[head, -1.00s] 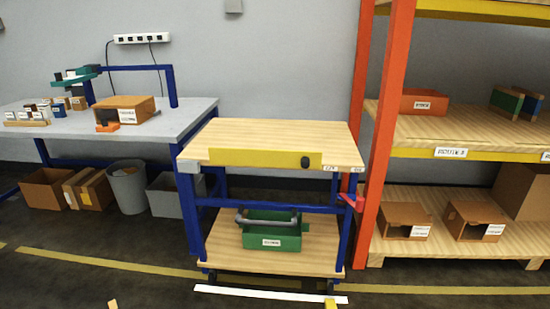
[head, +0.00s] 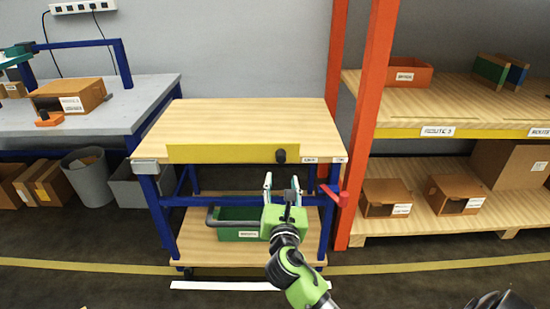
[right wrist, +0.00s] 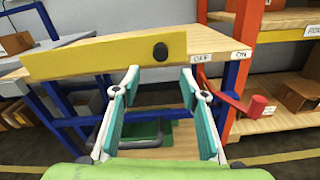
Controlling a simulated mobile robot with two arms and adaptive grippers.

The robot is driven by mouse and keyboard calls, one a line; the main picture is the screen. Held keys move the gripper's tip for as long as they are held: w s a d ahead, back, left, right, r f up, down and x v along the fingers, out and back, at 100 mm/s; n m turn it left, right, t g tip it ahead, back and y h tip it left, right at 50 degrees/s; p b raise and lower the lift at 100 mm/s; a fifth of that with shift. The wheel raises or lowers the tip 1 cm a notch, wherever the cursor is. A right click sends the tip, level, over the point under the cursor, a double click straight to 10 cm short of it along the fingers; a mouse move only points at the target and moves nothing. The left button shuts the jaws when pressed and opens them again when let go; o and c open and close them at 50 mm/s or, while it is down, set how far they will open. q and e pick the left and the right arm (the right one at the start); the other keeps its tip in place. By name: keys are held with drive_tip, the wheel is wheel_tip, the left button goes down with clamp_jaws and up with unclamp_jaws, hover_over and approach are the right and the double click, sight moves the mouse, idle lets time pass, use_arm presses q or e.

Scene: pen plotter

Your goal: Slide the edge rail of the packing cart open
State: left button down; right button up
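The packing cart (head: 240,122) has a wooden top and blue legs. Its yellow edge rail (head: 225,154) runs along the front edge, with a black knob (head: 281,156) near its right end. In the right wrist view the rail (right wrist: 95,58) and knob (right wrist: 160,52) are ahead of the gripper. My left gripper is not in view.
A red handle (head: 336,195) sticks out at the cart's right side, near an orange rack post (head: 365,130). A green toolbox (head: 238,224) stands on the lower shelf (head: 200,250). A grey workbench (head: 120,112) is at left. A white strip (head: 225,285) lies on the floor.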

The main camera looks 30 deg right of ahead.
sight(281, 161)
drive_tip(key=b+x, duration=0.1)
drive_tip(key=x, duration=0.9)
drive_tip(key=shift+w, duration=0.1)
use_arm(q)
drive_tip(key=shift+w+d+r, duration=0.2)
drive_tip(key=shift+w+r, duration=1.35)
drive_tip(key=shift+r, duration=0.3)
use_arm(e)
drive_tip(key=shift+x, duration=0.8)
drive_tip(key=shift+c, duration=0.5)
clamp_jaws()
drive_tip(key=shift+f, duration=0.15)
